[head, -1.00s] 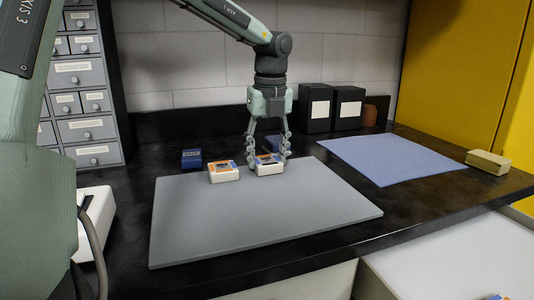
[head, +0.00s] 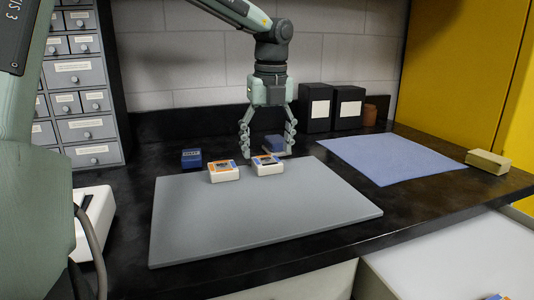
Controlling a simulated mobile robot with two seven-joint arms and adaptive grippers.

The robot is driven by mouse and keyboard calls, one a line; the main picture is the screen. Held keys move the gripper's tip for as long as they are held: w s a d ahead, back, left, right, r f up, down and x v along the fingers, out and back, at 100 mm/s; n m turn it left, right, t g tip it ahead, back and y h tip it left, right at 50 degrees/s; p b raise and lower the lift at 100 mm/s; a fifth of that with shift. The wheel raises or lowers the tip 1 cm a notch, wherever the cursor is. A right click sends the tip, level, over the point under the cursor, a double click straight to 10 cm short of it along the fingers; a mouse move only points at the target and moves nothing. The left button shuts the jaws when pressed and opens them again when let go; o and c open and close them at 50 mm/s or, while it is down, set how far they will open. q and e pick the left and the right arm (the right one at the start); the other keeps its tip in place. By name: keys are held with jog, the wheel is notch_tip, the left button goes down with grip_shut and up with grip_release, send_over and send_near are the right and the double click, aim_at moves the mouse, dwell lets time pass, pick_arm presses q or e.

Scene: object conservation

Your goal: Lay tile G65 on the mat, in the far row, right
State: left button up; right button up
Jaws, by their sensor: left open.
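The grey mat (head: 265,215) lies on the dark worktop. Two white tiles with orange and blue tops sit side by side near its far edge: a left tile (head: 223,172) and a right tile (head: 267,165). Their markings are too small to read, so I cannot tell which is G65. My left gripper (head: 268,155) is open, its fingers spread wide just behind and above the right tile, which lies flat on the mat. My right gripper is not in view.
A blue block (head: 191,158) and another (head: 274,144), partly behind my gripper, stand beyond the mat. A blue cloth (head: 390,160) lies at right, with a tan block (head: 488,162). Black boxes (head: 348,107) stand at the back. Part of another tile (head: 497,296) shows at bottom right.

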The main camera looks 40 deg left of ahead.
aim_at(269, 163)
pick_arm(q)
notch_tip(269, 163, up, 10)
jog(key=d, duration=0.1)
jog(key=shift+s, duration=0.3)
